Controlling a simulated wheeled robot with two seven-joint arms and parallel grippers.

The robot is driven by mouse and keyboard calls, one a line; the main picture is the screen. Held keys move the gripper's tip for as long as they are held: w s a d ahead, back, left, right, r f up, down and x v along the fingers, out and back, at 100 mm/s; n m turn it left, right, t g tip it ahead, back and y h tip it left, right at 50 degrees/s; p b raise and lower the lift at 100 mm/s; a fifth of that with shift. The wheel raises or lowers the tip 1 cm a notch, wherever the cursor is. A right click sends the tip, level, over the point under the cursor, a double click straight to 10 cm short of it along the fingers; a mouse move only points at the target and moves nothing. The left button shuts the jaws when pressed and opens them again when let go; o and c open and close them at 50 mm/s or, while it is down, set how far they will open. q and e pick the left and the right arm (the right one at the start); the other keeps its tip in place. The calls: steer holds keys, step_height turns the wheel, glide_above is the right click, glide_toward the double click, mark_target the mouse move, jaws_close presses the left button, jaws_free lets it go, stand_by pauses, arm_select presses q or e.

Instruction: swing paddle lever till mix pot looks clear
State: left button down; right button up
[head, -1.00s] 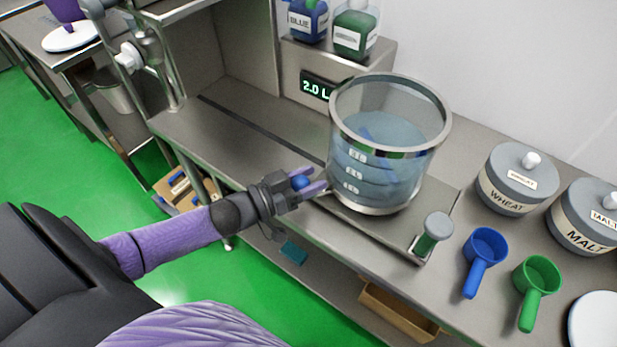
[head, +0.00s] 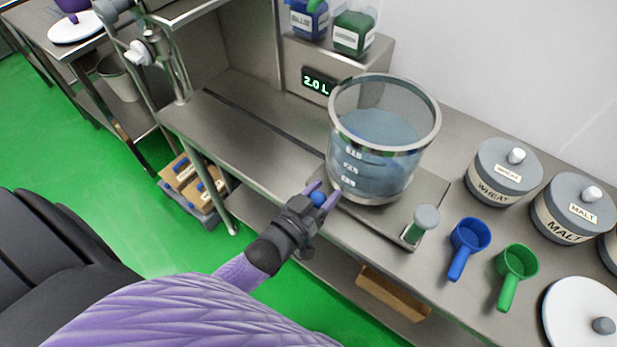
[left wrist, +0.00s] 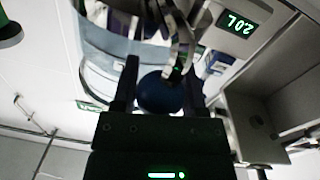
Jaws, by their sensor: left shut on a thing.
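The mix pot (head: 372,160) is a clear round vessel with a metal rim, standing on a steel base plate. It holds pale blue, see-through liquid with volume marks on its wall. My left gripper (head: 322,196) is shut on the blue lever knob (head: 318,199), low at the pot's front left side. The blue knob (left wrist: 160,92) also shows between the fingers in the left wrist view. The rest of the lever is mostly hidden by the gripper. The paddle is not clear in the liquid. My right gripper is not in view.
A display (head: 318,84) reading 2.0 L is behind the pot. A green knob with a grey cap (head: 421,224) stands at the plate's right end. Blue (head: 470,235) and green (head: 517,262) scoops and the wheat (head: 503,176) and malt (head: 575,212) canisters are to the right.

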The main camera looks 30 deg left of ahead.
arm_select(q)
steer(key=shift+s+d, duration=0.2)
steer(key=shift+d, duration=0.45)
steer(key=shift+s+d, duration=0.2)
steer(key=shift+d, duration=0.45)
steer(key=shift+c, duration=0.7)
jaws_free()
steer(key=shift+d, duration=0.1)
steer(key=shift+p, duration=0.3)
steer(key=s+a, duration=0.2)
steer(key=s, duration=0.7)
steer(key=shift+s+p, duration=0.35)
steer(key=shift+p, duration=0.1)
